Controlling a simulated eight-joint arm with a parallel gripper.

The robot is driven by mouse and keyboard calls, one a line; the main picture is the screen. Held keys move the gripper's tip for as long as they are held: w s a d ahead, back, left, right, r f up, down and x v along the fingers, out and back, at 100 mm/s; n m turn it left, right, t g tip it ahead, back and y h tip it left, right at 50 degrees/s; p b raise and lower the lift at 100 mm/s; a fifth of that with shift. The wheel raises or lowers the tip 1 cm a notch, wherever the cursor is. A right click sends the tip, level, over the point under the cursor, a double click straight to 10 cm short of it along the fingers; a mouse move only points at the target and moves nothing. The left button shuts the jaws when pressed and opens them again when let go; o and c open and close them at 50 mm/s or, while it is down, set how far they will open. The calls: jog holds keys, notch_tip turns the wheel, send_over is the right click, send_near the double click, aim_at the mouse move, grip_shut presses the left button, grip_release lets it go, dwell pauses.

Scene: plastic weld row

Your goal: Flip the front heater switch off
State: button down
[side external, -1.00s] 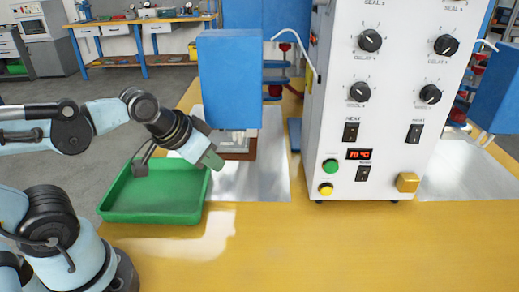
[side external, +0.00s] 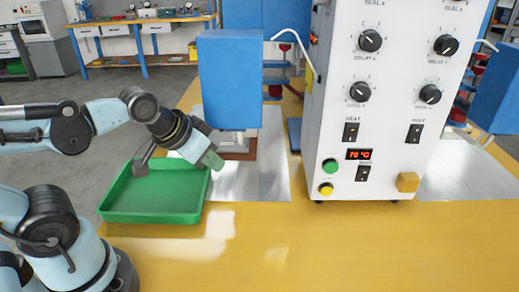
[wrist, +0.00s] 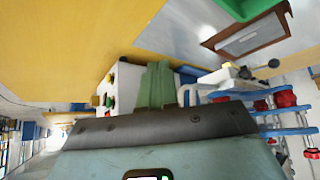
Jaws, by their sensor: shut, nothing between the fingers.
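The white control cabinet (side external: 330,110) stands right of centre on the yellow bench. Its front face carries three black rocker switches: an upper left one (side external: 351,132), an upper right one (side external: 415,134) and a lower one (side external: 363,173) under the red temperature display (side external: 358,154). The switch labels are too small to tell which is the front heater, and the rocker positions are unclear. My gripper (side external: 213,160) is well left of the cabinet, above the green tray's right side, touching no switch. In the wrist view its green fingers (wrist: 157,85) are shut and empty.
The green tray (side external: 150,217) lies below my gripper. A blue press block (side external: 230,80) stands behind it, left of the cabinet. Green (side external: 330,166) and yellow (side external: 326,189) buttons sit on the cabinet's lower left. The bench front (side external: 270,250) is clear.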

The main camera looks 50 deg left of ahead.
jog(key=w+d+r+m, duration=0.3)
jog(key=d+r, duration=0.4)
jog(key=d, duration=0.4)
jog(key=w+d+r+m, duration=0.4)
jog(key=w+d+r, duration=0.2)
jog(key=d, duration=0.5)
notch_tip(320, 180, up, 2)
jog(key=shift+d+r+m+t+y, duration=0.1)
jog(key=shift+d+m+t+y, duration=0.2)
jog(key=shift+d+y, duration=0.1)
jog(key=shift+w, duration=0.15)
send_near(351, 134)
jog(key=x, duration=0.6)
jog(key=shift+d, duration=0.45)
